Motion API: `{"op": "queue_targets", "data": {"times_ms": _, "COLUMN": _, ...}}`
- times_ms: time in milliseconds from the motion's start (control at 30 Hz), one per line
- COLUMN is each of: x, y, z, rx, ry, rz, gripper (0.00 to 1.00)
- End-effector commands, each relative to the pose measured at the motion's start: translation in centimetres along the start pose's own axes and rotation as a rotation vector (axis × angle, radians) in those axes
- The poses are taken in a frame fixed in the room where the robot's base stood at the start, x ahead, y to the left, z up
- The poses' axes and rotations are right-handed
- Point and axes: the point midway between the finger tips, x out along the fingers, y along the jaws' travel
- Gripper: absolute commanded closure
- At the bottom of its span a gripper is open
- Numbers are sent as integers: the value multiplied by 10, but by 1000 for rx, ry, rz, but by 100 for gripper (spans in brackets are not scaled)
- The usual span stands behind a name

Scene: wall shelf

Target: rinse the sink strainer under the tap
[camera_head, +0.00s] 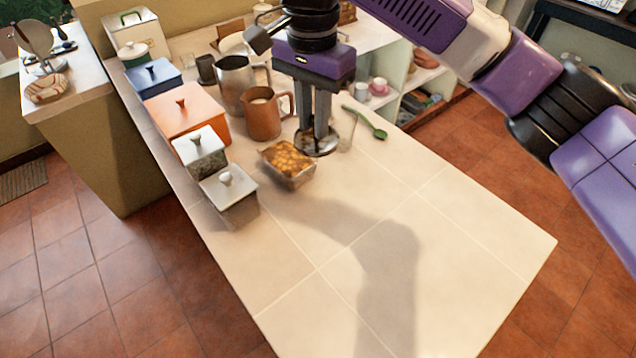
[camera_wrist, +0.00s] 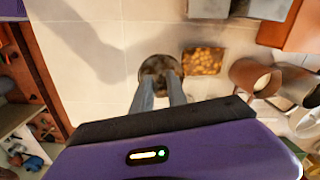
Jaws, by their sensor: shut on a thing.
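The sink strainer (camera_head: 316,148) is a round metal piece on or just above the tiled counter; I cannot tell whether it touches. My gripper (camera_head: 316,135) points down with its fingers shut on the strainer. In the wrist view the strainer (camera_wrist: 161,73) shows as a dark round disc between the fingertips (camera_wrist: 160,82), which hide part of it. No tap can be made out in either view.
A clear container of orange food (camera_head: 288,163) stands close left of the strainer. A brown mug (camera_head: 264,112), a metal pitcher (camera_head: 234,84) and lidded boxes (camera_head: 185,115) line the left side. A green spoon (camera_head: 368,124) lies right. The counter's front (camera_head: 400,260) is clear.

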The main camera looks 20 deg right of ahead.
Motion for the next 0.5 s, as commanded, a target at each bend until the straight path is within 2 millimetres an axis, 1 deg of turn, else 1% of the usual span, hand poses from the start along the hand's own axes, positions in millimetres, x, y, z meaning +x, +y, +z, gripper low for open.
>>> {"op": "queue_targets", "data": {"times_ms": 167, "x": 36, "y": 0, "z": 2, "rx": 3, "ry": -7, "rz": 3, "gripper": 100}}
{"op": "queue_targets", "data": {"times_ms": 500, "x": 119, "y": 1, "z": 2, "rx": 4, "ry": -6, "rz": 2, "gripper": 100}}
